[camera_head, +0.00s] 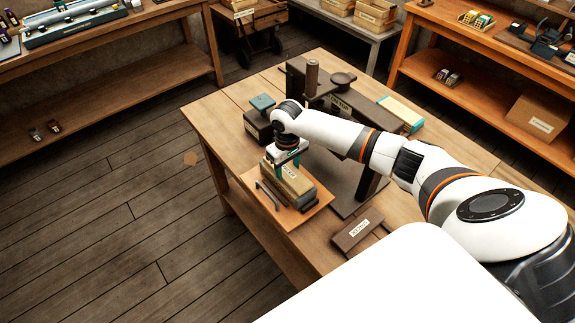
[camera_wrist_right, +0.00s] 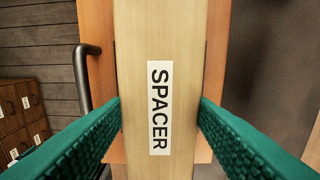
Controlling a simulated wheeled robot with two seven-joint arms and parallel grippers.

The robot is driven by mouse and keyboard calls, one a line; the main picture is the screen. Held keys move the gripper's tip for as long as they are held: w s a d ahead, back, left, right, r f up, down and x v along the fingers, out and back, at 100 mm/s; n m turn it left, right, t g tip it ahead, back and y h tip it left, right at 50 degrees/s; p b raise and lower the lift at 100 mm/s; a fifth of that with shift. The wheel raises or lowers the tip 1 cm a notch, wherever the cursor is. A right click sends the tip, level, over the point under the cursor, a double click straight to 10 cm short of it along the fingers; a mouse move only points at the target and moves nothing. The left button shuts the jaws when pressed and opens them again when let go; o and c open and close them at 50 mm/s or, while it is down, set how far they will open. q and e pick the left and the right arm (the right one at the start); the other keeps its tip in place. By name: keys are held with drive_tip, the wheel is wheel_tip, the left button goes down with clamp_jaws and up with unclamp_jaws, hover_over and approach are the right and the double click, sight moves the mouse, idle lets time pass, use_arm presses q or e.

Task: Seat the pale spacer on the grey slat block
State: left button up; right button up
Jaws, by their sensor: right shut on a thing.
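The pale spacer (camera_head: 292,184) is a light wooden block with a SPACER label. It fills the middle of the right wrist view (camera_wrist_right: 160,45). My right gripper (camera_head: 285,164) is shut on it, with green ribbed fingers (camera_wrist_right: 159,118) on both its sides. The spacer lies over an orange-brown board with a dark handle (camera_head: 269,196). A dark grey piece, seemingly the grey slat block (camera_head: 308,203), shows low along the spacer's right side. Most of it is hidden, so I cannot tell whether the spacer touches it. My left gripper is not in view.
The orange-brown board (camera_head: 322,203) lies at the workbench's left edge. Behind stand a dark box with a teal top (camera_head: 262,103) and the dark press with an upright post (camera_head: 312,77). A brown labelled block (camera_head: 352,239) lies in front. Bare bench (camera_head: 215,118) shows at left.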

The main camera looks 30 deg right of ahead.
drive_tip(key=shift+f, duration=0.35)
drive_tip(key=o, duration=1.1)
wheel_tip(320, 180, up, 8)
drive_tip(key=shift+f+b, duration=0.2)
drive_tip(key=shift+b, duration=0.8)
drive_tip(key=shift+f, duration=0.1)
